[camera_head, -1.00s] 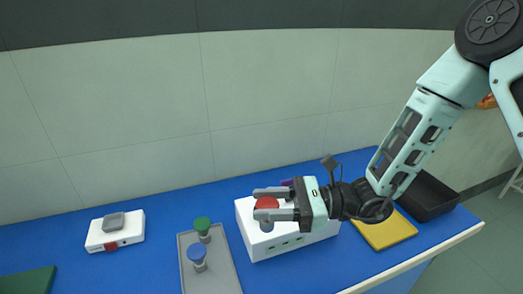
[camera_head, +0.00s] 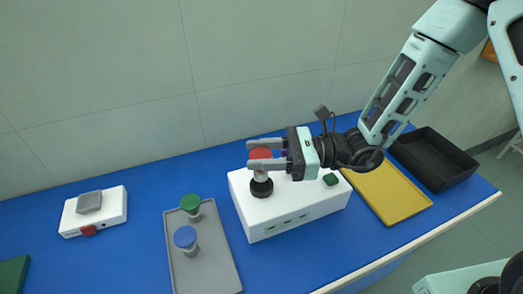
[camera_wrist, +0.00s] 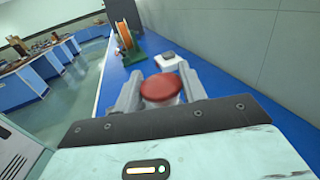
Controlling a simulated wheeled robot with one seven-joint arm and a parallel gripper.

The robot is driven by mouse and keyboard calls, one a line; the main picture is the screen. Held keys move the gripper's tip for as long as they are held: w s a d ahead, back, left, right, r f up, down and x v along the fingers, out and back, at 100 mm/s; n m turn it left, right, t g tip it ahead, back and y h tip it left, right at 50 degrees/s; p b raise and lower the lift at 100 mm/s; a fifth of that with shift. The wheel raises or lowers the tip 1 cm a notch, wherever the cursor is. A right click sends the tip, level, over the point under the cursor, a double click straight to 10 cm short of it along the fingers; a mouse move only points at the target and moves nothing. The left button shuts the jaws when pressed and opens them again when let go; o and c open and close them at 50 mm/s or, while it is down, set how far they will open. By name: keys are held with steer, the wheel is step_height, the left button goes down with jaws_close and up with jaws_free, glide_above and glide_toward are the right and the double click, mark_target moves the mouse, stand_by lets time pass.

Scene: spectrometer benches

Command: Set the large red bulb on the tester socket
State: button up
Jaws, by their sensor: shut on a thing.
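The large red bulb (camera_head: 261,154) has a red top and a grey neck. My gripper (camera_head: 265,152) is shut on it and holds it upright over the white tester box (camera_head: 320,205). A black round socket (camera_head: 262,188) stands on the left part of the box top, right below the bulb. The bulb's lower end meets or nearly meets the socket; I cannot tell if it is seated. In the wrist view the red top (camera_wrist: 161,88) lies between both fingers.
A grey tray (camera_head: 210,270) with a green bulb (camera_head: 191,203) and a blue bulb (camera_head: 186,238) is left of the tester. A purple thing is partly hidden behind my gripper. A yellow tray (camera_head: 400,208) and black bin (camera_head: 432,160) are right. A white device (camera_head: 94,212) stands far left.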

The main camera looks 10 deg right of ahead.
steer(key=shift+f+b, duration=0.6)
steer(key=shift+f, duration=0.5)
steer(key=shift+d+f, duration=0.1)
steer(key=shift+f, duration=0.4)
stand_by(1.0)
steer(key=o, duration=0.7)
steer(key=p, duration=0.2)
glide_above(310, 187)
stand_by(0.6)
stand_by(0.4)
